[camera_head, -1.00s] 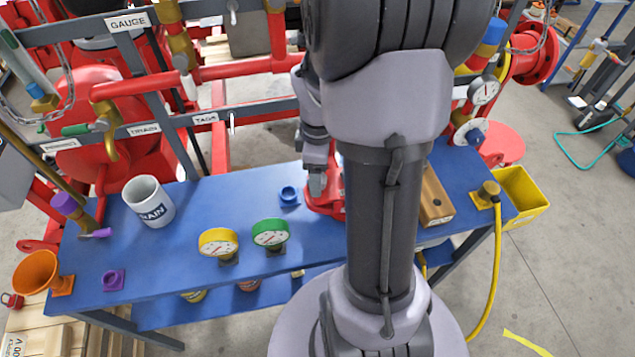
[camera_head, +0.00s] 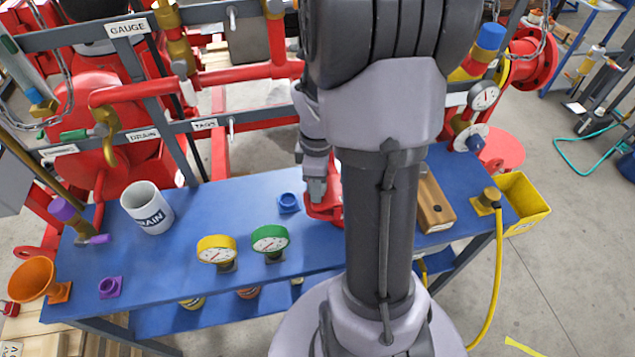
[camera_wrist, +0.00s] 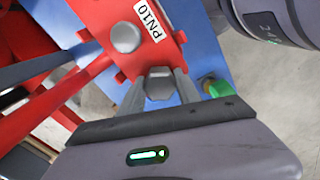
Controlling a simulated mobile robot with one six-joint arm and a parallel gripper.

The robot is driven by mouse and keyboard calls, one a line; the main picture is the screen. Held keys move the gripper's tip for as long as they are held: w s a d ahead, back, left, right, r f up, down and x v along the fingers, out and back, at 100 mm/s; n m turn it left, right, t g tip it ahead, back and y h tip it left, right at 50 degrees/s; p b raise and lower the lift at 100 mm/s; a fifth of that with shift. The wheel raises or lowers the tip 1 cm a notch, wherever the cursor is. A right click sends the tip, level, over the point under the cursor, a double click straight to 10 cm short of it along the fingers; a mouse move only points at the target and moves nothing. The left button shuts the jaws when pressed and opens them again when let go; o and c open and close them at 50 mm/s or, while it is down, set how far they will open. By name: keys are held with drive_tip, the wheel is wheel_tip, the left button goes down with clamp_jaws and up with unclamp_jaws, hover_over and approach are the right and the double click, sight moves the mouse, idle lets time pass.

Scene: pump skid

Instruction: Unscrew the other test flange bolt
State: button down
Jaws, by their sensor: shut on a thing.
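The red test flange (camera_wrist: 95,12), marked PN10, stands on the blue bench. Part of it shows in the head view (camera_head: 326,207), behind my arm. In the wrist view one grey hex bolt head (camera_wrist: 160,80) sits between the two fingers of my gripper (camera_wrist: 160,92), at the near end of the flange. My gripper is shut on this bolt, which is still at the flange. A second grey bolt head (camera_wrist: 125,37) sits farther along the flange, beside the PN10 label, apart from the fingers. In the head view my gripper (camera_head: 316,192) points down at the flange.
A blue socket (camera_head: 288,203) stands just left of the flange. A green gauge (camera_head: 270,240) and a yellow gauge (camera_head: 217,250) stand near the front edge. A white DRAIN mug (camera_head: 148,208) is at left. A wooden block (camera_head: 434,205) lies right of my arm. Red pipes run behind.

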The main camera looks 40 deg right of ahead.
drive_tip(key=shift+r+n+p, duration=0.25)
drive_tip(key=shift+n+p, duration=0.4)
drive_tip(key=shift+n, duration=0.15)
drive_tip(key=shift+n+p, duration=0.6)
drive_tip(key=shift+n, duration=0.5)
drive_tip(key=n+p, duration=0.1)
drive_tip(key=n, duration=0.2)
drive_tip(key=shift+n+p, duration=0.3)
drive_tip(key=shift+p, duration=0.1)
drive_tip(key=n+p, duration=0.2)
drive_tip(key=n, duration=0.3)
drive_tip(key=shift+n+p, duration=0.3)
drive_tip(key=shift+n, duration=0.1)
drive_tip(key=shift+f+n, duration=0.25)
drive_tip(key=shift+n, duration=0.65)
drive_tip(key=c, duration=0.8)
unclamp_jaws()
drive_tip(key=shift+o, duration=0.2)
wheel_tip(320, 180, up, 17)
drive_tip(key=p, duration=0.5)
drive_tip(key=shift+r+p, duration=0.2)
drive_tip(key=shift+p, duration=0.15)
